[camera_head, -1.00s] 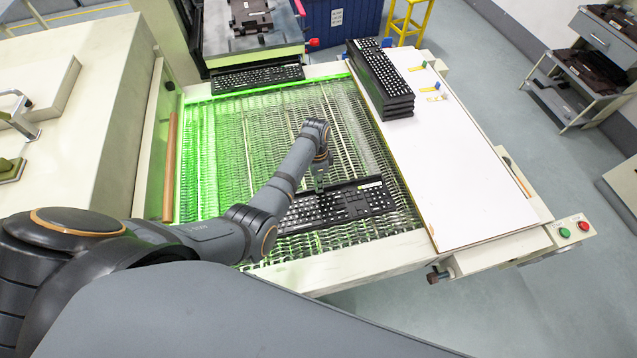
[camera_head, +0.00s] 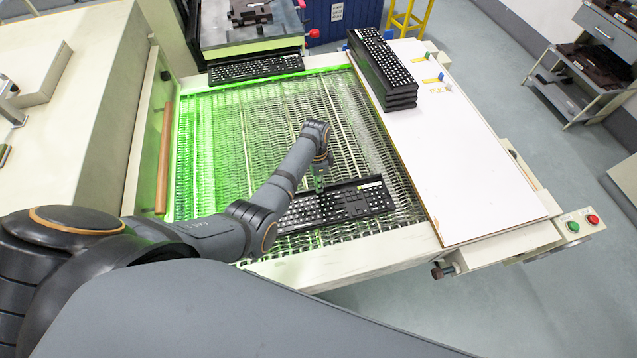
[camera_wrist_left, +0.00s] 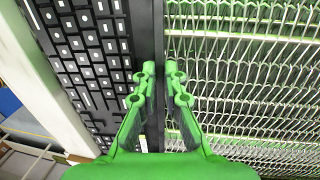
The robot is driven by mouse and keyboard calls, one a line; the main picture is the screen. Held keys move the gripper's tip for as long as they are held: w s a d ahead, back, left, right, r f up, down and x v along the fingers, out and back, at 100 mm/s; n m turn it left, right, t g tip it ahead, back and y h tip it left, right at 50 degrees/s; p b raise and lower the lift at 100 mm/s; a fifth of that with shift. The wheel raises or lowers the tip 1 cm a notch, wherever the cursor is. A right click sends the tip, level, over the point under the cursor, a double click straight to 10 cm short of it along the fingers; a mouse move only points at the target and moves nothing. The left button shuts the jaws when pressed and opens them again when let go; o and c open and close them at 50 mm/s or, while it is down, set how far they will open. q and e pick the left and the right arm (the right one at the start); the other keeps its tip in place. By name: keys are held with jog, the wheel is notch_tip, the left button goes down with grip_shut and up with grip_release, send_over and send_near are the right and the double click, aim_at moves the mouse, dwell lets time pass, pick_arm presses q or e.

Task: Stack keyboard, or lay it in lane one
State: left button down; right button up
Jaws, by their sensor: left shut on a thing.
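A black keyboard with pale keys (camera_head: 352,204) is over the front of the green-lit mesh belt (camera_head: 225,150). My left gripper (camera_head: 319,187) is at its far long edge. In the left wrist view the green fingers (camera_wrist_left: 158,72) are closed on that edge of the keyboard (camera_wrist_left: 95,45). I cannot tell whether its underside touches the mesh. A stack of several black keyboards (camera_head: 380,62) stands at the far end of the white board (camera_head: 470,175). Another keyboard (camera_head: 256,69) lies at the belt's far end. My right gripper is out of view.
Small blue and yellow tabs (camera_head: 433,80) sit on the board's right side beside the stack. A green and a red button (camera_head: 573,227) are at the front right. A brown bar (camera_head: 165,155) runs along the belt's left side. Most of the board is bare.

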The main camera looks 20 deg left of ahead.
pick_arm(q)
jog(key=shift+f, duration=0.35)
dwell(0.4)
jog(key=c, duration=1.4)
grip_release()
jog(key=shift+o, duration=0.2)
notch_tip(320, 180, up, 7)
jog(key=p, duration=0.7)
jog(key=shift+r, duration=0.15)
jog(key=shift+s+f, duration=0.1)
jog(key=shift+f, duration=0.1)
